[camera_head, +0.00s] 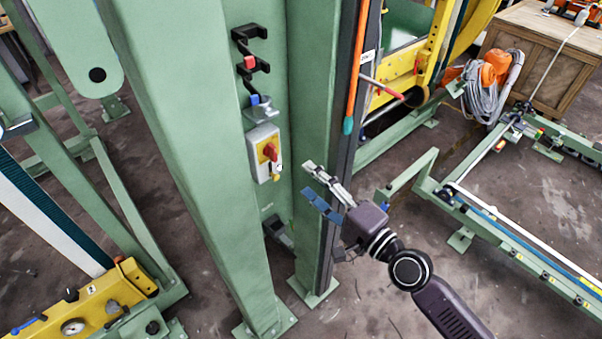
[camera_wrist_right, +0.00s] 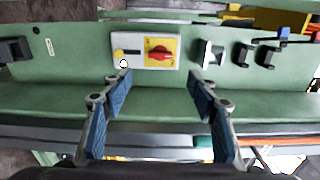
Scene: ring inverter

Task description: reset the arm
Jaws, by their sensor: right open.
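My right gripper (camera_head: 318,188) is open and empty in the head view, in front of the green column and to the right of the switch box. In the right wrist view the gripper (camera_wrist_right: 158,82) shows its two blue-padded fingers wide apart. The switch box (camera_head: 264,152) is grey-white with a red rotary knob on a yellow plate, fixed to the green column. In the right wrist view the switch box (camera_wrist_right: 145,50) lies just beyond the fingertips, between them, apart from both. My left gripper is not in view.
Black hooks (camera_head: 250,48) and a small bracket (camera_head: 261,107) with a blue piece stick out above the switch box. The green column (camera_head: 185,120) stands left of it. A dark upright edge with an orange tube (camera_head: 356,80) runs close beside my right gripper. A wooden crate (camera_head: 540,55) stands at back right.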

